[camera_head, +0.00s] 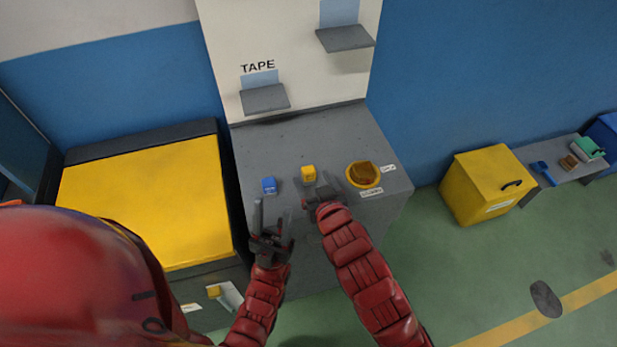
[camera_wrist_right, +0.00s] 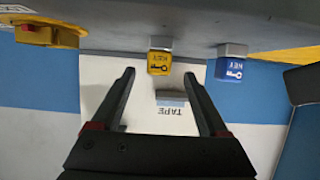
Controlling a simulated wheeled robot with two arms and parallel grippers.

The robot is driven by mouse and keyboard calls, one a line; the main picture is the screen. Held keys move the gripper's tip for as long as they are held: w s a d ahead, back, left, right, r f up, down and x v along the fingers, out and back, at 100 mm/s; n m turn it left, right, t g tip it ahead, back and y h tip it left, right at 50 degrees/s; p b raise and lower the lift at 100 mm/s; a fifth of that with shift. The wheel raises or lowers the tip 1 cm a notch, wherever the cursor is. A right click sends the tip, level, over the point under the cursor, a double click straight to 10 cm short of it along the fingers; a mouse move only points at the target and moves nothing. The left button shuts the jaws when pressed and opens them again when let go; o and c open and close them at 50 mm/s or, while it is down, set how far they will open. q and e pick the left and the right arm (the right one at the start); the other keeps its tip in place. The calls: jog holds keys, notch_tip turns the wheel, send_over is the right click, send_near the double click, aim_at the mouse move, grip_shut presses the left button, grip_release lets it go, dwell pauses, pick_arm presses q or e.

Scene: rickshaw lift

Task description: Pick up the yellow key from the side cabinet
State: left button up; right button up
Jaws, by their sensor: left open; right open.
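The yellow key block (camera_head: 308,173) stands on the grey side cabinet (camera_head: 330,135), to the right of a blue key block (camera_head: 269,185). My right gripper (camera_head: 317,182) is open and empty, just in front of the yellow key. In the right wrist view, which is upside down, the yellow key (camera_wrist_right: 159,62) shows beyond and between the open fingertips (camera_wrist_right: 159,76), seemingly not held. The blue key (camera_wrist_right: 230,70) is to its right there. My left gripper (camera_head: 272,210) is open and empty, in front of the cabinet near the blue key.
A round yellow holder (camera_head: 363,174) with small labels sits on the cabinet right of the yellow key. A white panel with a TAPE shelf (camera_head: 265,98) rises behind. A yellow-topped cabinet (camera_head: 145,200) adjoins at left. A yellow box (camera_head: 480,188) stands apart at right.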

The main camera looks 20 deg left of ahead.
aim_at(310, 175)
jog(key=x, duration=0.5)
jog(key=shift+w+f, duration=0.1)
jog(key=shift+d, duration=0.1)
grip_shut()
